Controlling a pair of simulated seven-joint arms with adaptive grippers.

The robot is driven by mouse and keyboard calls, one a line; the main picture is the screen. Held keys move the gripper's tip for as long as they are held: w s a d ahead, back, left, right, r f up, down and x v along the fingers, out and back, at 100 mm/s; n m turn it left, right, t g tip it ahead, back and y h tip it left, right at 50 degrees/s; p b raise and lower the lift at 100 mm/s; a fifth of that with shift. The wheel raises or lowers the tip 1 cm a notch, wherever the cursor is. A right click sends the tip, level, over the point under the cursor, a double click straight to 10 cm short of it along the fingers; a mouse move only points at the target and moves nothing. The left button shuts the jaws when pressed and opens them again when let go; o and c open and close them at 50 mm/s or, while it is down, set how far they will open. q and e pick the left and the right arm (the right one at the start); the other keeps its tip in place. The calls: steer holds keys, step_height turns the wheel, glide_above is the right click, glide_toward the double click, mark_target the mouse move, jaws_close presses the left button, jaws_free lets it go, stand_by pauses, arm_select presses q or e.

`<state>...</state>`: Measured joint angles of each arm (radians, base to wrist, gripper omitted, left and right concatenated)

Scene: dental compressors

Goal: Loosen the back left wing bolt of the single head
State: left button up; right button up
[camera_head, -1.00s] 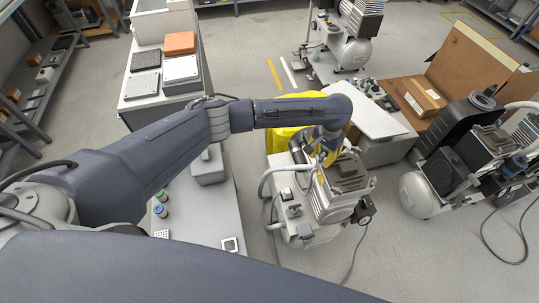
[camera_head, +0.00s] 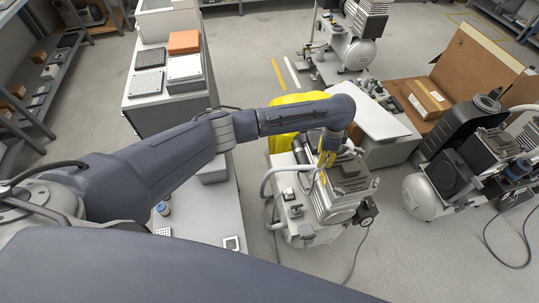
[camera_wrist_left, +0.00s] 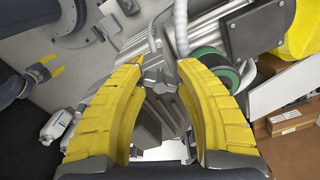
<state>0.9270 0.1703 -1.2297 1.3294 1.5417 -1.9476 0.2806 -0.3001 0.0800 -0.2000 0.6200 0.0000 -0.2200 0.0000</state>
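The single-head compressor (camera_head: 340,196) stands on the floor in front, with a finned grey head on its top. My left gripper (camera_head: 327,160) points down over the back left of that head. In the left wrist view its two yellow fingers (camera_wrist_left: 162,68) are apart, one on each side of a grey metal wing bolt (camera_wrist_left: 160,79). The bolt sits between the fingertips; I cannot tell whether they touch it. In the head view the bolt is hidden by the gripper. My right gripper (camera_wrist_left: 42,72) shows small at the left of the wrist view, its yellow fingers apart and empty.
A hose and black cylinder (camera_head: 301,153) stand close to the left of the head. A yellow bin (camera_head: 290,113) and a white-topped bench (camera_head: 382,118) are behind. Another compressor (camera_head: 460,170) stands to the right. A grey bench (camera_head: 207,220) is at the left.

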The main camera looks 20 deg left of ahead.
arm_select(q)
steer(key=m, duration=0.4)
step_height(320, 180, up, 18)
steer(key=f, duration=0.1)
steer(key=w+a+f+n+t+h, duration=0.1)
steer(key=w+a+f+n+h, duration=0.1)
steer(key=w+f+n, duration=0.4)
steer(key=w+a+f+n+t+h, duration=0.25)
steer(key=w+f+n, duration=0.25)
steer(key=f, duration=0.3)
steer(key=s+a+f+n+y, duration=0.1)
steer(key=a+f+n, duration=0.3)
steer(key=a+f, duration=0.5)
steer(key=s+a+f+n+t+y, duration=0.1)
steer(key=s+a+f+n, duration=0.2)
steer(key=a+f, duration=0.6)
steer(key=shift+a+f+n, duration=0.35)
steer(key=shift+f+n, duration=0.15)
steer(key=shift+f, duration=1.95)
